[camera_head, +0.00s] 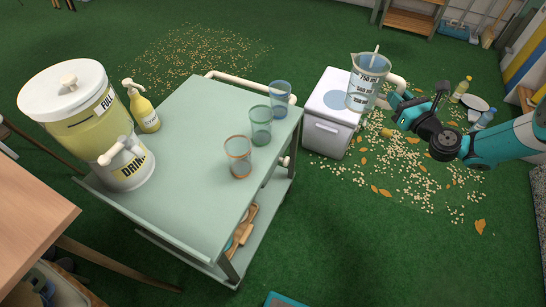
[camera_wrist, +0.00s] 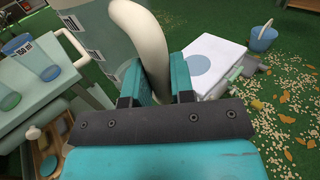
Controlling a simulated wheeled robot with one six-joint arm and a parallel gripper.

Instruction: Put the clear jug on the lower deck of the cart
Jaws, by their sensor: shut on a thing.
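The clear jug (camera_head: 367,82) has dark volume marks and a cream handle, with a thin pale stick standing in it. My gripper (camera_head: 395,101) is shut on the jug's handle (camera_wrist: 148,42) and holds the jug upright, at or above the white cabinet. In the wrist view my gripper (camera_wrist: 160,85) has its two teal fingers on either side of the handle. The cart (camera_head: 190,190) is pale green with two decks. Its lower deck (camera_head: 262,208) shows only partly under the top, with wooden-handled items on it.
On the cart top stand a drink dispenser (camera_head: 92,125), a yellow pump bottle (camera_head: 141,106) and three tumblers, one orange-rimmed (camera_head: 238,157). The white cabinet (camera_head: 325,135) stands right of the cart. Bottles (camera_head: 461,88) and scattered leaves lie beyond. Green floor in front is mostly clear.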

